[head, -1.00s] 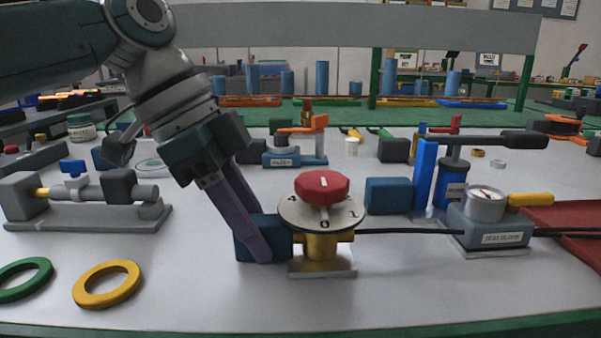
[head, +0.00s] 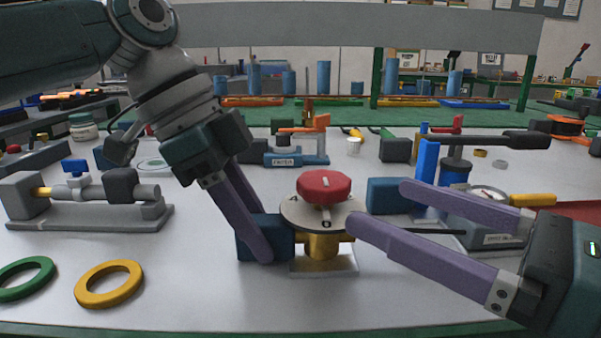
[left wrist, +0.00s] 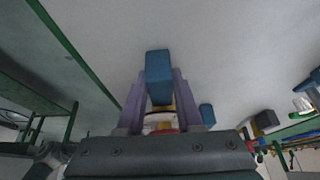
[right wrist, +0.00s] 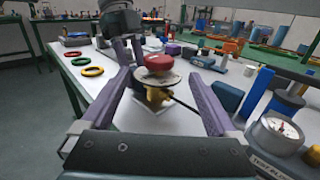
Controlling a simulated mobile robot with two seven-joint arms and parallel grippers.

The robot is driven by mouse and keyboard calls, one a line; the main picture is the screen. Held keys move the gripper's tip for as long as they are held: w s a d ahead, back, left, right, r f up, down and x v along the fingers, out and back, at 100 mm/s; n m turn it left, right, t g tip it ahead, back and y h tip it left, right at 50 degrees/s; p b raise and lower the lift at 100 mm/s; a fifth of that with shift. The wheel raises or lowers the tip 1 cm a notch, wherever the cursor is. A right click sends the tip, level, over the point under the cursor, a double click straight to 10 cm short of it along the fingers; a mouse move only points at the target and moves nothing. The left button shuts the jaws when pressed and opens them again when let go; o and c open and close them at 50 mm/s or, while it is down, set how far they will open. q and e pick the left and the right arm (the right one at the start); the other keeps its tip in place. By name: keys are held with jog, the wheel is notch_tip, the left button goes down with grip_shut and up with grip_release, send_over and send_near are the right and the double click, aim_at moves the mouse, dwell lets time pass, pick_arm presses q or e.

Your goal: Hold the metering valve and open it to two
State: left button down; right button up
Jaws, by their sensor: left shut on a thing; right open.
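The metering valve has a red knob (head: 323,186) with a white pointer line, a round numbered dial plate (head: 300,212), a brass body (head: 321,246) and a blue block (head: 254,238) on its left side. My left gripper (head: 262,240) is shut on the blue block; the left wrist view shows the block (left wrist: 158,75) between its fingers. My right gripper (head: 375,204) is open and empty, its fingers reaching in from the right toward the valve. In the right wrist view, the red knob (right wrist: 159,62) lies ahead, between the open fingers.
A blue block (head: 390,196) sits behind the fingers. Yellow (head: 108,284) and green (head: 25,280) rings lie front left.

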aim_at(301, 176)
jog(key=shift+w+a+f, duration=0.1)
jog(key=shift+w+a, duration=0.1)
jog(key=shift+w, duration=0.05)
jog(key=x, duration=1.1)
jog(key=shift+a, duration=0.15)
jog(key=shift+f, duration=0.1)
jog(key=c, duration=1.4)
